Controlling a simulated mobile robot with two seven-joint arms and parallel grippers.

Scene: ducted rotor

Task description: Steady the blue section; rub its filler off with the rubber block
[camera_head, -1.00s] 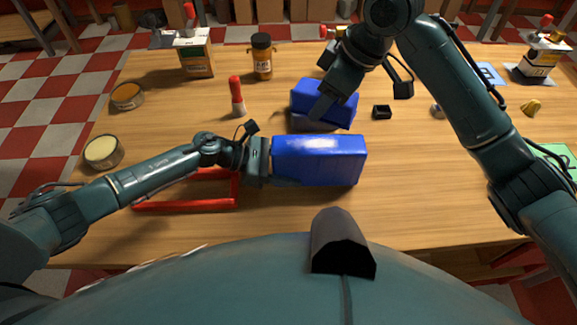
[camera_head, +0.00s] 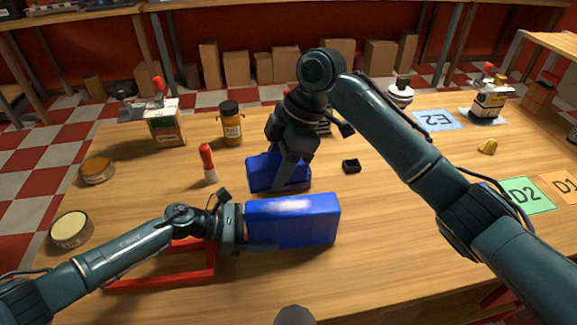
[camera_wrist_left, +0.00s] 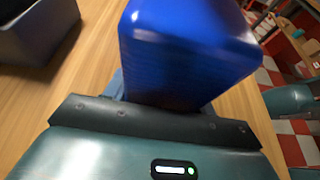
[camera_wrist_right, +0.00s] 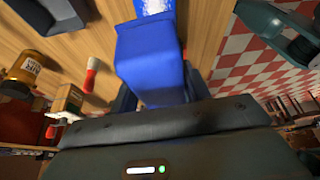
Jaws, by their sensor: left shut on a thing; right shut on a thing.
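The blue section (camera_head: 292,222) is a long blue box shape in the middle of the table in the head view, with a pale patch on top; filler or glare, I cannot tell. My left gripper (camera_head: 240,225) is shut on its left end. The section also fills the upper middle of the left wrist view (camera_wrist_left: 180,50). Just behind it is a second blue block (camera_head: 262,172), which I take for the rubber block. My right gripper (camera_head: 283,180) is shut on it from above, as the right wrist view also shows (camera_wrist_right: 150,65). Whether the block touches the section is unclear.
A red frame (camera_head: 160,283) lies under my left forearm. A red-capped tube (camera_head: 208,165), brown bottle (camera_head: 231,122), carton (camera_head: 166,125) and two round tins (camera_head: 70,230) stand left and behind. A small black tray (camera_head: 351,166) is to the right.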

